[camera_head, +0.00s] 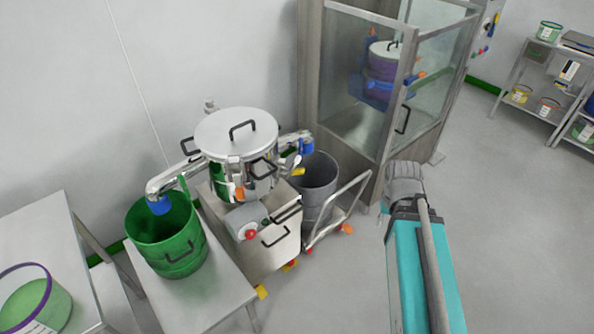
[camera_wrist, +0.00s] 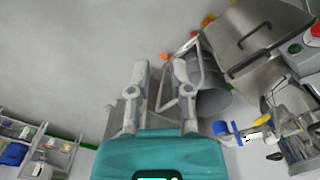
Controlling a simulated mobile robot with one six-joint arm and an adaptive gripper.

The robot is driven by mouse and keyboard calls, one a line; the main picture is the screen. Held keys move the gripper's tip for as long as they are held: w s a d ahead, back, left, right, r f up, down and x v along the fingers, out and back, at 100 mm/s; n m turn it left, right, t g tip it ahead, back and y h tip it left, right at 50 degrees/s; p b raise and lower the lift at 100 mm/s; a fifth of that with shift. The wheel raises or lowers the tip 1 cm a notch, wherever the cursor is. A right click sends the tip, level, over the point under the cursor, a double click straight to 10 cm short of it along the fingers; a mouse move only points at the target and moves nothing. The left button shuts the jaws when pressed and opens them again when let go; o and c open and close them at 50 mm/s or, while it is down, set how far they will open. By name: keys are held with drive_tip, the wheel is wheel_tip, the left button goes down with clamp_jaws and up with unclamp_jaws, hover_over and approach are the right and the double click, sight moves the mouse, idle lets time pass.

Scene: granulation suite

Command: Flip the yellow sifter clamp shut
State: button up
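The sifter (camera_head: 237,135) is a round steel drum with a flat lid and black handle, on a steel cabinet. A small yellow piece, apparently the yellow clamp (camera_head: 298,171), sticks out at its right side near a blue-ended outlet. In the wrist view a yellow piece (camera_wrist: 262,119) shows at the right, beside the blue end. I cannot tell clearly how the clamp stands. My gripper (camera_head: 404,172) is well right of the sifter, apart from it. In the wrist view my gripper (camera_wrist: 160,72) has its two fingers spread with nothing between them.
A grey bin (camera_head: 318,185) on a trolley stands between the sifter and my arm. A green bucket (camera_head: 168,240) stands on a bench at left. A glass-walled booth (camera_head: 345,80) stands behind. Shelves (camera_head: 530,85) are at right. The floor around my arm is clear.

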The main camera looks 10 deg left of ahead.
drive_tip(key=o, duration=0.5)
drive_tip(key=w+a+n, duration=0.1)
drive_tip(key=w+a, duration=0.1)
drive_tip(key=w, duration=0.1)
drive_tip(key=w+a+n, duration=0.1)
drive_tip(key=w, duration=0.1)
drive_tip(key=shift+w+r+n+y, duration=0.1)
drive_tip(key=shift+r+n+y, duration=0.2)
drive_tip(key=shift+r+y, duration=0.1)
drive_tip(key=shift+o, duration=0.2)
drive_tip(key=n+y+p, duration=0.3)
drive_tip(key=n+y, duration=0.1)
drive_tip(key=n, duration=0.9)
approach(302, 169)
drive_tip(key=v, duration=0.3)
drive_tip(key=shift+s+r+t, duration=0.25)
drive_tip(key=shift+s+t, duration=0.15)
drive_tip(key=shift+s, duration=0.1)
drive_tip(key=shift+f, duration=0.1)
drive_tip(key=b+x, duration=1.3)
drive_tip(key=shift+f, duration=0.35)
